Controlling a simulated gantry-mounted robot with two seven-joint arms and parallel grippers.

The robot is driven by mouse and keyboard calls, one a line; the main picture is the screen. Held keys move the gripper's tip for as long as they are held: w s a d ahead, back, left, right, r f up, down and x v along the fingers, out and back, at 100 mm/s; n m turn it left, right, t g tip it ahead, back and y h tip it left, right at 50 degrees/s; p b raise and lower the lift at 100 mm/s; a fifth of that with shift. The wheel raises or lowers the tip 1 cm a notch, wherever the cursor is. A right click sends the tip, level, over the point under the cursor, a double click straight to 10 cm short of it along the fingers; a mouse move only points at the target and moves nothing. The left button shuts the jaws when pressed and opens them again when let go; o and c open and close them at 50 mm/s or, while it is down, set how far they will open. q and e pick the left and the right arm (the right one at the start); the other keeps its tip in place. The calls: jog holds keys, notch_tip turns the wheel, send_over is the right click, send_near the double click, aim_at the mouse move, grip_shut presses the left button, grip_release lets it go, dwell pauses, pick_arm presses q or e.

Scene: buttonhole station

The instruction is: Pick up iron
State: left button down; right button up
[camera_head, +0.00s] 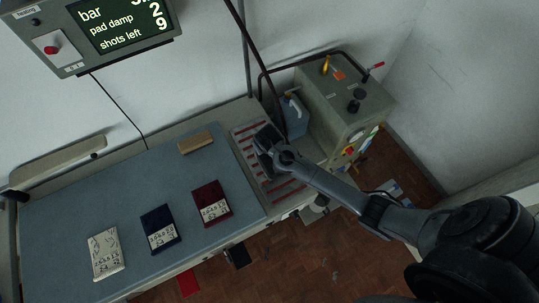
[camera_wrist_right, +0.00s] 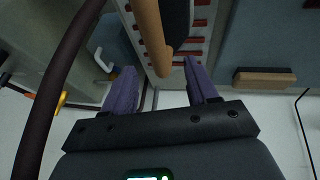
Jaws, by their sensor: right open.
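The iron shows in the right wrist view as a brown rounded handle (camera_wrist_right: 149,35) beside a dark body (camera_wrist_right: 177,22), over a rest with red strips (camera_wrist_right: 200,30). My right gripper (camera_wrist_right: 161,68) is open, its purple fingers either side of the handle's near end. I see no clear contact, and the handle's depth between the fingers is hard to judge. In the head view my right gripper (camera_head: 268,143) is over the red-striped rest (camera_head: 246,131) and hides most of the iron. My left gripper is not in view.
A grey steam unit (camera_head: 345,105) and a blue jug (camera_head: 293,118) stand right of the rest. A dark hose (camera_wrist_right: 62,75) curves close by my right gripper. A wooden block (camera_head: 196,143) and several cloth pieces (camera_head: 211,200) lie on the blue board (camera_head: 120,185).

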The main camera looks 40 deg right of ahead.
jog(key=shift+s+p+x, duration=0.15)
jog(key=shift+p+x, duration=0.05)
jog(key=shift+x, duration=2.05)
jog(key=shift+s+p+x, duration=0.15)
jog(key=shift+x, duration=2.1)
jog(key=shift+d, duration=0.15)
grip_shut()
jog(key=shift+w+r, duration=0.2)
jog(key=shift+s, duration=0.1)
